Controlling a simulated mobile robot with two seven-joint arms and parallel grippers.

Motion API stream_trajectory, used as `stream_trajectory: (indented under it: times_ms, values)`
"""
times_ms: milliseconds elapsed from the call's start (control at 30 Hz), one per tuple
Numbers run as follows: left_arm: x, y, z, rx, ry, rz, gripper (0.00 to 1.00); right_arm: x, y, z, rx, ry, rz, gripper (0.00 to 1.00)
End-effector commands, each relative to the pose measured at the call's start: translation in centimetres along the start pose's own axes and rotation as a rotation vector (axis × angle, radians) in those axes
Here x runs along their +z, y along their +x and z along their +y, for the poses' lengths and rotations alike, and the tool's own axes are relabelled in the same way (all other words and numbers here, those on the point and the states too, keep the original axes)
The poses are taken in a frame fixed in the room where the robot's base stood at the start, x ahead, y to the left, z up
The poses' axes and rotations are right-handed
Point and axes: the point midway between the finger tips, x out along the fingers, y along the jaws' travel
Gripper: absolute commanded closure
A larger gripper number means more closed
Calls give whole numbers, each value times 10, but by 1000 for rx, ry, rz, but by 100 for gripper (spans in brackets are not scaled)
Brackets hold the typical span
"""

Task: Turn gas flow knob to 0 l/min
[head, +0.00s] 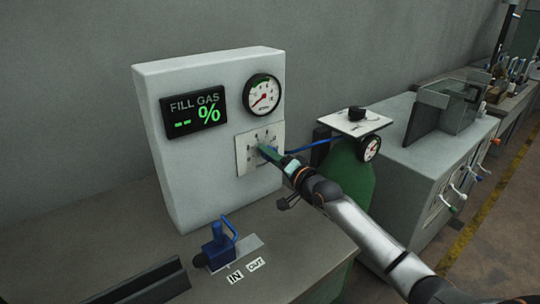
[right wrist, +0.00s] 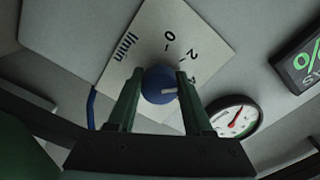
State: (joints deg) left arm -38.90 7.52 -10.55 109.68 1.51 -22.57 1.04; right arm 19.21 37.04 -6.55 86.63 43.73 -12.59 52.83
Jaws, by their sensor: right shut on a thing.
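The gas flow knob (right wrist: 157,84) is round and blue with a white mark. My right gripper (head: 266,152) is shut on it; its green fingers stand on either side of the knob in the right wrist view (right wrist: 156,88). The white mark points to the right in that view, away from the 0 and toward the right finger. The white scale plate (head: 243,153) also shows in the right wrist view (right wrist: 135,62), with l/min, 0, 2 and a partly covered 4. In the head view the fingers mostly hide the knob. My left gripper is not in view.
A blue lever valve (head: 218,250) stands on the bench in front. A green gas cylinder (head: 350,178) with a gauge stands to the right, near my right arm.

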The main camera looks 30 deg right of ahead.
Motion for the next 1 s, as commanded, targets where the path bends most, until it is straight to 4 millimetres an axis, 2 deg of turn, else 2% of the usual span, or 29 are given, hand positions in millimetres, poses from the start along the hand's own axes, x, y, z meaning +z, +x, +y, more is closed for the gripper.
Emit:
stream_trajectory:
  times_ms: [1000]
  values:
    - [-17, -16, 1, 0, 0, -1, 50, -2, 0, 3, 1, -937, -2, 100]
